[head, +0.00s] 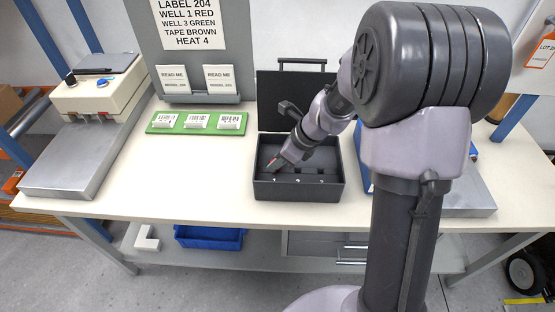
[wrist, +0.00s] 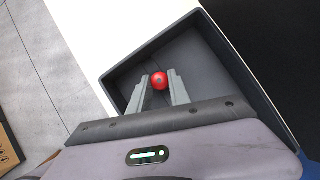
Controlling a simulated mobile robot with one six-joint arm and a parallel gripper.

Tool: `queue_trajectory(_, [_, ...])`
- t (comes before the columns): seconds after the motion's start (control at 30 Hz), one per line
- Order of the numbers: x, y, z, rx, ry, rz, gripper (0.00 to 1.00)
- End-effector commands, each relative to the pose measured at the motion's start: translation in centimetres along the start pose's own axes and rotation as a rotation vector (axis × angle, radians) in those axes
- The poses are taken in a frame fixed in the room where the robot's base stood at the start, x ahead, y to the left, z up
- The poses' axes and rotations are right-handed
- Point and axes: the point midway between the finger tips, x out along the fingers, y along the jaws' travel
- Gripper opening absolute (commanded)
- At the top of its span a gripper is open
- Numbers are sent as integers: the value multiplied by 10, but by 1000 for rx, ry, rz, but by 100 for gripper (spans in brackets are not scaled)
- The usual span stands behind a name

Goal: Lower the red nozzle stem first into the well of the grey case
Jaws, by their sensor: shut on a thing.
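The red nozzle (wrist: 160,81) shows as a round red top with a darker centre, between the tips of my gripper (wrist: 160,84). Only a speck of its red (head: 271,168) shows in the head view. My gripper (head: 273,164) is shut on the nozzle, over the left part of the open grey case (head: 320,190). The case also shows in the wrist view (wrist: 118,75). Its floor has several small round marks or holes along the front. The nozzle's stem and the well below it are hidden, so I cannot tell whether they touch.
The case lid (head: 290,88) stands open at the back. A green strip with white labelled blocks (head: 196,131) lies to the left, below two READ ME cards (head: 196,80). A sealing machine (head: 95,95) stands at the far left. The table between is clear.

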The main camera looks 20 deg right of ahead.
Motion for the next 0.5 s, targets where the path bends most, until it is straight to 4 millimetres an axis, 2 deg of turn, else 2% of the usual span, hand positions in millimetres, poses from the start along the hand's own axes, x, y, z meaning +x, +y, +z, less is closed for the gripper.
queue_trajectory(0.3, [3,0,-2,0,0,0,0])
queue_trajectory(0.33, [3,0,-2,0,0,0,27])
queue_trajectory(0.43, [3,0,-2,0,0,0,46])
queue_trajectory(0.5, [3,0,-2,0,0,0,48])
